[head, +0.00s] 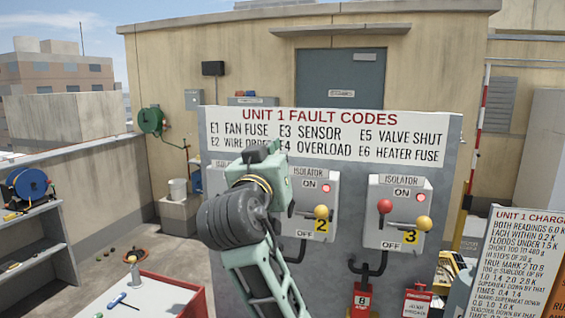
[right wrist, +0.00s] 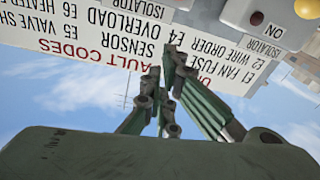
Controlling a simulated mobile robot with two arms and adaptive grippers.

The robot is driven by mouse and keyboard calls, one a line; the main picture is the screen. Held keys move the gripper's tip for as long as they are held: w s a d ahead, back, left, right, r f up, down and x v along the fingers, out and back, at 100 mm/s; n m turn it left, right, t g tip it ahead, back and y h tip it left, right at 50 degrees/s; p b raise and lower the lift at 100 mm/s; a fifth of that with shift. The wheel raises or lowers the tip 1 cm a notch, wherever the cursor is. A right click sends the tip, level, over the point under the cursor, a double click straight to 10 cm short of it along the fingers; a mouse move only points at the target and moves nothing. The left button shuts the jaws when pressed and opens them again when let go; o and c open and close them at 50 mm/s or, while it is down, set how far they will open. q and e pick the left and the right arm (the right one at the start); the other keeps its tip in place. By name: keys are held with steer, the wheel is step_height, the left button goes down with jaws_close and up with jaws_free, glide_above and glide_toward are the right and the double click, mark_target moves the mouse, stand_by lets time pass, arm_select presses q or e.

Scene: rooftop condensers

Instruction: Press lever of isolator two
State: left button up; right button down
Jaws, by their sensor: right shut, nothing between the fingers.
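Isolator two (head: 302,190) is a pale box with a red lamp, an ON mark above, an OFF mark below and a yellow ball (head: 321,211) beside its yellow number 2 plate. Its left part, where a red ball like that on isolator three would be, is hidden behind my right gripper (head: 262,168). That gripper is in front of the board, at the box's left side; I cannot tell if it touches. In the right wrist view, turned upside down, its fingers (right wrist: 166,75) are shut and empty against the sign. My left gripper is not in view.
Isolator three (head: 400,210), with red and yellow balls, is to the right. Another isolator (head: 215,180) is mostly hidden behind my arm. A fault code sign (head: 330,135) tops the board. A chart (head: 522,260) stands front right, a red-edged table (head: 165,280) front left.

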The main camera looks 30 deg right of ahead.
steer(key=shift+p+x, duration=0.35)
steer(key=shift+x, duration=0.45)
arm_select(q)
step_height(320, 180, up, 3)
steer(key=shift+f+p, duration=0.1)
steer(key=shift+p, duration=0.55)
arm_select(e)
steer(key=f, duration=0.1)
steer(key=s+f, duration=0.1)
steer(key=f, duration=0.2)
steer(key=shift+s+a, duration=0.15)
steer(key=shift+a, duration=0.1)
